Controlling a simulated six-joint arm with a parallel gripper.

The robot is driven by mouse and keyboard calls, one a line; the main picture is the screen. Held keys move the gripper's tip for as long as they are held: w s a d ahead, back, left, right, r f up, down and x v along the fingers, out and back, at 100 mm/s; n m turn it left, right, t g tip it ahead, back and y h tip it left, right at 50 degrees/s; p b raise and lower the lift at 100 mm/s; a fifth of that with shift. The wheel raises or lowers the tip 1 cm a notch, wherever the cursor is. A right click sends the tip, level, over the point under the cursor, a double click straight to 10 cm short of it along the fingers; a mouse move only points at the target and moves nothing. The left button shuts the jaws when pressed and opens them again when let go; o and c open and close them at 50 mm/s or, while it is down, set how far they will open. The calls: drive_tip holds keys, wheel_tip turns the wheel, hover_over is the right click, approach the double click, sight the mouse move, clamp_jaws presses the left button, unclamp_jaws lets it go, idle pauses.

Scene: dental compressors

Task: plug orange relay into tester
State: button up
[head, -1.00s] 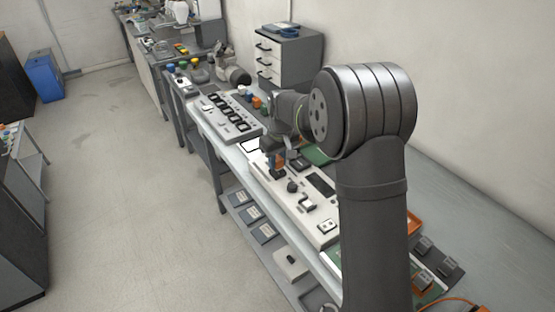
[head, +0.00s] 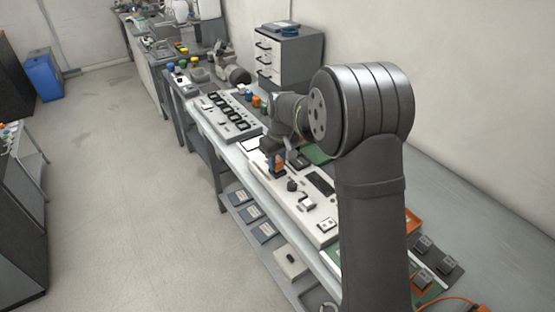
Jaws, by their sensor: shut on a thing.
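The tester appears to be the long white unit (head: 323,210) on the bench, with a dark display, knobs and sockets on its top. My gripper (head: 279,158) is over the far-left end of this unit and points down. It is shut on the orange relay (head: 278,167), a small orange piece seen at the fingertips. The relay is upright, at or just above a dark socket area on the unit. The view is too small to tell whether it touches or sits in the socket. My arm hides part of the bench behind it.
A grey panel with a row of black slots (head: 228,115) lies farther along the bench. A drawer cabinet (head: 288,58) stands at the back. Several colored caps sit beyond the panel.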

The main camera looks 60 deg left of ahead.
drive_tip(key=shift+f, duration=0.55)
idle(0.4)
drive_tip(key=o, duration=1)
drive_tip(key=shift+s+d+f, duration=0.1)
drive_tip(key=shift+s, duration=0.05)
drive_tip(key=shift+c, duration=0.3)
drive_tip(key=shift+o, duration=0.9)
drive_tip(key=shift+r, duration=3.65)
drive_tip(key=shift+c, duration=0.5)
